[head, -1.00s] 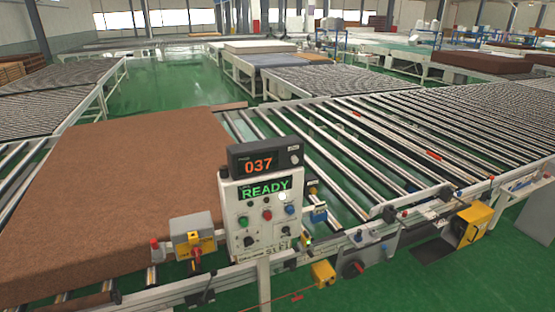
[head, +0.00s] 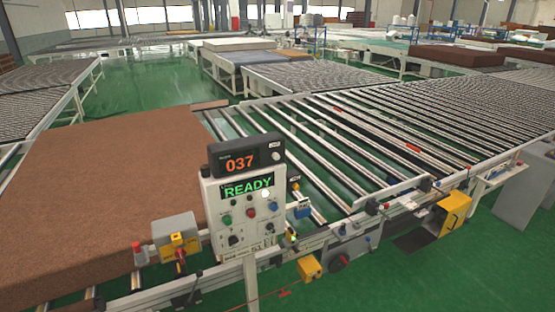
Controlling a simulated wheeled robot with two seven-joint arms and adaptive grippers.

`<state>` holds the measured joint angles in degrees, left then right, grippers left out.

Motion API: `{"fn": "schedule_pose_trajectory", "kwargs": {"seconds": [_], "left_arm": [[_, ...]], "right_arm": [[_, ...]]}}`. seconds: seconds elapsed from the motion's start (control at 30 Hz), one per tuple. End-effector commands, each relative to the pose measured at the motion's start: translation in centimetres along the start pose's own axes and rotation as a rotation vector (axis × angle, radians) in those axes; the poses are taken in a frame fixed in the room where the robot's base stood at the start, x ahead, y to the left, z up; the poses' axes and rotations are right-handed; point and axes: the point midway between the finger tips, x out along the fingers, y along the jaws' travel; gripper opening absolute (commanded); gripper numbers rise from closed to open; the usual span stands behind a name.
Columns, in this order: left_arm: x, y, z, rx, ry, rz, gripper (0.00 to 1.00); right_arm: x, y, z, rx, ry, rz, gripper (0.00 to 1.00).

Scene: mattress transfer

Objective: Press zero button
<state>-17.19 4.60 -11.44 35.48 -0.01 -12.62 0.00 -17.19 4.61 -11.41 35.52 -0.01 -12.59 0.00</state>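A white control panel (head: 239,233) stands on a post at the front edge of the roller conveyor. Its dark display box (head: 218,162) on top reads 037 in orange. A green screen (head: 249,187) below it reads READY. The panel face carries several small buttons and knobs, among them a red button (head: 250,212), a white button (head: 265,194) and a blue button (head: 273,206). The labels beside them are too small to read, so I cannot tell which one is the zero button. Neither of my grippers shows in the head view.
A large brown mattress (head: 100,190) lies on the rollers at the left. Bare rollers (head: 360,140) extend to the right. A grey and yellow switch box (head: 176,238) with a red knob sits left of the panel. A yellow box (head: 454,212) hangs at the right. Green floor shows in front.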

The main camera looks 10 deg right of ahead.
Motion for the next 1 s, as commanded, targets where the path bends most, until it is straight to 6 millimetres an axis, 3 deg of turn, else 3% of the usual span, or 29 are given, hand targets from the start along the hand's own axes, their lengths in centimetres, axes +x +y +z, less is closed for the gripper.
{"fn": "schedule_pose_trajectory", "kwargs": {"seconds": [0.67, 1.0], "left_arm": [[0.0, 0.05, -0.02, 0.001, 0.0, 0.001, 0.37], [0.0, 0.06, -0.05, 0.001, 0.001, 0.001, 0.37]], "right_arm": [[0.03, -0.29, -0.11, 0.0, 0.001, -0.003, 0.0], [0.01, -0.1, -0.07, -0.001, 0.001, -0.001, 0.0]]}}
